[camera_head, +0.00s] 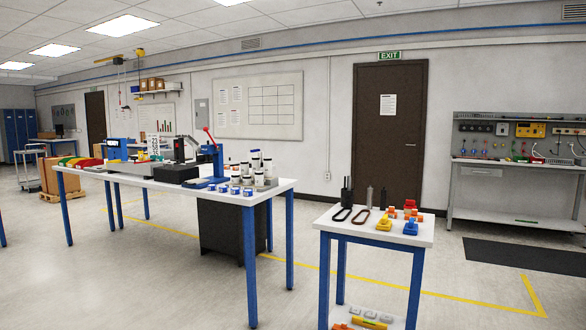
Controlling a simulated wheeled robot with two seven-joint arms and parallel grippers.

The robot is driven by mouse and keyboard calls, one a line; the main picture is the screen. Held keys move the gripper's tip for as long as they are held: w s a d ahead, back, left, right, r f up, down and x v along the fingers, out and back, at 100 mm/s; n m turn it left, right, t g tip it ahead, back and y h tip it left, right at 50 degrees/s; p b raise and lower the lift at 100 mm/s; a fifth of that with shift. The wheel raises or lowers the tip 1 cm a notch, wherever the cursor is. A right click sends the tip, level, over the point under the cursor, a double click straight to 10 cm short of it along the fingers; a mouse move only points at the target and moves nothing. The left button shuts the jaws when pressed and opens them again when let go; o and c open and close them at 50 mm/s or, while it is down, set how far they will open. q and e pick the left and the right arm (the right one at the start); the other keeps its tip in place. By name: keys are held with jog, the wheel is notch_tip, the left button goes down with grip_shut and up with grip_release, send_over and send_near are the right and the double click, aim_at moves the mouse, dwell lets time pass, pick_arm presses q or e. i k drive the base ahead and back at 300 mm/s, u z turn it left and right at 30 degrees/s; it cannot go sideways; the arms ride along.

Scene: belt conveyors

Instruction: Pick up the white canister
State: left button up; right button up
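Several small white cylinders stand in a cluster at the right end of the long white table (215,192). One taller white canister with a dark top (256,161) stands toward the back of this cluster. Shorter white-and-blue containers (235,190) stand in front, near the table edge. They are small and far off, so I cannot tell which one the task calls the white canister. Neither my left gripper nor my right gripper shows in this view.
A blue press with a red-knobbed lever (213,158) stands left of the cluster. A smaller white table (345,226) holds black tools and orange, yellow and blue parts. A dark bin (222,228) stands under the long table. Open floor (120,275) lies in front, with yellow lines.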

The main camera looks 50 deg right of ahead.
aim_at(267, 162)
jog(key=z, duration=1.05)
jog(key=i, duration=2.7)
jog(key=z, duration=0.5)
